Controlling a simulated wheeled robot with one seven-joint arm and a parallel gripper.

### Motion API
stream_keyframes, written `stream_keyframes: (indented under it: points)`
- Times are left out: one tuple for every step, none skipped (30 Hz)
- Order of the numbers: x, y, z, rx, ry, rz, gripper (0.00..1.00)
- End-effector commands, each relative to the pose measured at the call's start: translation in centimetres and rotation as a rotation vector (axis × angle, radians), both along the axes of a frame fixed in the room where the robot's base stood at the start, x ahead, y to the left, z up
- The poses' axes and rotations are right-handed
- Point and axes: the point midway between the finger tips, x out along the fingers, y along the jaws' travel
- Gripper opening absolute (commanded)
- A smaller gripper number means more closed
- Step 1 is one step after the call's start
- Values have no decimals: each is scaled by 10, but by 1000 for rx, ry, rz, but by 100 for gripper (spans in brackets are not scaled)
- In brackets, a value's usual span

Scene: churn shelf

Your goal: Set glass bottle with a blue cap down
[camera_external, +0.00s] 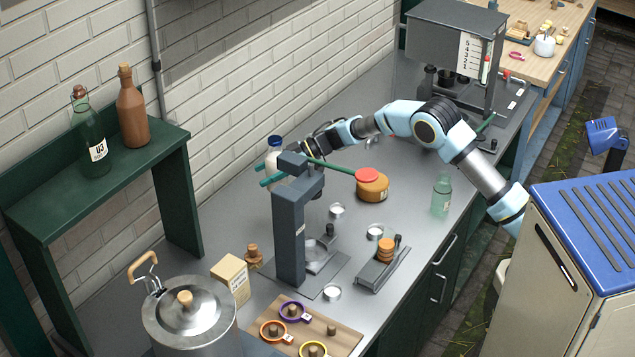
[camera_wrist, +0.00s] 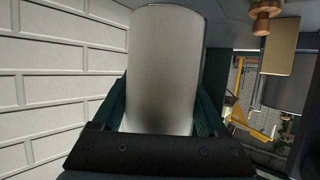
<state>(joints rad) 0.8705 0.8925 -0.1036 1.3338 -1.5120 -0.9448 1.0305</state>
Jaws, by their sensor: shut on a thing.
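The glass bottle with a blue cap (camera_external: 273,158) has a whitish body and looks upright in the external view, near the wall and behind the grey press. My gripper (camera_external: 268,174) is shut on it, with a teal finger on each side. The wrist view shows the bottle as a pale cylinder (camera_wrist: 165,70) between my fingers (camera_wrist: 163,118). The press and my fingers hide the bottle's lower part, so I cannot tell whether its base touches the counter.
The grey press (camera_external: 290,235) with a green lever stands just in front of the bottle. An orange jar with a red lid (camera_external: 372,184) and a green bottle (camera_external: 441,195) stand to the right.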

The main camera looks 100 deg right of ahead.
Motion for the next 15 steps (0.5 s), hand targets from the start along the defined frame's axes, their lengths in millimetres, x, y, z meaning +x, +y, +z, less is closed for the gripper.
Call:
stream_keyframes:
  points:
    - [0, 2, -6, 4, -1, 6, 0]
    - [0, 2, -12, 5, 0, 7, 0]
    - [-1, 2, -19, 5, -1, 7, 0]
    - [-1, 2, -24, 5, -1, 7, 0]
    - [-1, 2, -30, 5, 0, 7, 0]
    - [0, 2, -36, 4, -1, 7, 0]
    - [0, 2, -41, 3, -1, 6, 0]
    - [0, 2, -45, 4, -1, 6, 0]
    - [0, 2, -50, 2, -2, 6, 0]
    - [0, 2, -52, 2, -2, 6, 0]
    - [0, 2, -55, 1, -2, 6, 0]
    - [0, 2, -57, 1, -2, 6, 0]
    - [0, 2, -59, 1, -2, 6, 0]
    - [0, 2, -61, 1, -2, 6, 0]
    - [0, 2, -64, 1, -2, 6, 0]
